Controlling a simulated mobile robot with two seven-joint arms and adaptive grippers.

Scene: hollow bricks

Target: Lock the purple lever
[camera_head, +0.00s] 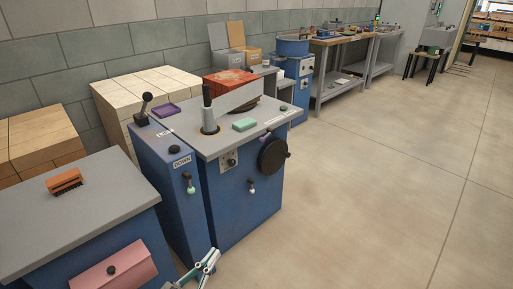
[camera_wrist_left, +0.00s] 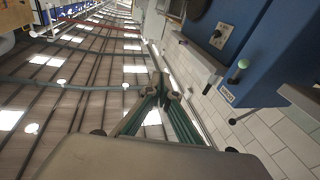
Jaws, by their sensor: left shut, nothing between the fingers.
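The blue machine (camera_head: 235,200) has two small levers on its front. One lever (camera_head: 189,185) has a pale green knob and sits below a label on the narrow left cabinet; this green knob also shows in the left wrist view (camera_wrist_left: 243,63). The other lever (camera_head: 251,187) has a small pale knob on the wider front; it is too small to tell if it is purple. My left gripper (camera_head: 212,256), with teal fingers, is below the green-knobbed lever and apart from it. Its fingertips (camera_wrist_left: 165,88) are together and empty. My right gripper is not seen.
A black handwheel (camera_head: 273,156) juts from the machine's right side. A black-knobbed stick (camera_head: 145,103) and a purple tray (camera_head: 165,110) are at the top left. A grey-topped cabinet (camera_head: 75,215) with a pink box-shaped part (camera_head: 113,265) stands left. The floor (camera_head: 380,190) at right is clear.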

